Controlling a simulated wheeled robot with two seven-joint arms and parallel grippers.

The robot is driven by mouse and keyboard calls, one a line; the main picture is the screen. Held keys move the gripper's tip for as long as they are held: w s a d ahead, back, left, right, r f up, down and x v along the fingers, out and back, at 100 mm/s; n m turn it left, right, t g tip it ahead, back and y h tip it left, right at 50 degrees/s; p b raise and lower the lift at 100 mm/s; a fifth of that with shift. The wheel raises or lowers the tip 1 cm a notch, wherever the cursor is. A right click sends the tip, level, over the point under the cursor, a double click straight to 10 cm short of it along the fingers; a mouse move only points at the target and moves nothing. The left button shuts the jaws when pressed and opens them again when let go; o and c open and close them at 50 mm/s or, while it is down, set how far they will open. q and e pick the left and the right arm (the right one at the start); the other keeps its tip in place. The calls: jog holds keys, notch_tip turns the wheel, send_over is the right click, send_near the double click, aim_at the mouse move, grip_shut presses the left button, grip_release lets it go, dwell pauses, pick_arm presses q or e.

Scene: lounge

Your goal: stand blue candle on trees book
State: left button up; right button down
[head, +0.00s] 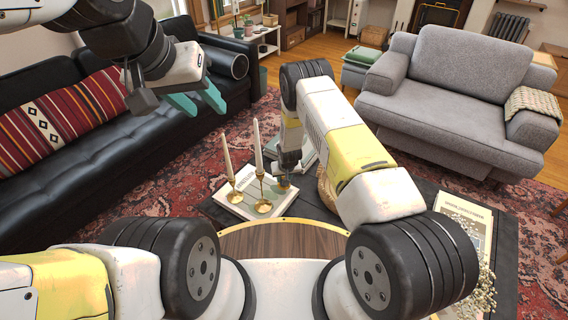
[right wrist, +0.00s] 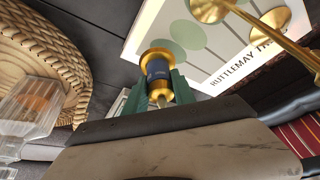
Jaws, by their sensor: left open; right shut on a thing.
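The blue candle (right wrist: 158,72), a small dark blue cylinder with gold ends, is between the green fingers of my right gripper (right wrist: 160,88), which is shut on it. In the head view, my right gripper (head: 286,168) points down by the right side of the trees book (head: 238,203), and the candle (head: 283,183) shows small below it. The book is white with green round tree shapes and also shows in the right wrist view (right wrist: 205,62). I cannot tell whether the candle touches it. My left gripper (head: 197,103) is open and empty, high over the sofa side.
Two brass candlesticks (head: 263,205) with tall pale candles stand at the book. A wicker tray (right wrist: 40,45) with a glass (right wrist: 32,108) is on the dark table's other side. Another book (head: 462,222) and small white flowers (head: 478,265) are at the right.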

jog(key=shift+f, duration=2)
jog(key=shift+f, duration=0.1)
jog(key=c, duration=1)
grip_release()
jog(key=shift+f, duration=0.1)
jog(key=shift+c, duration=0.2)
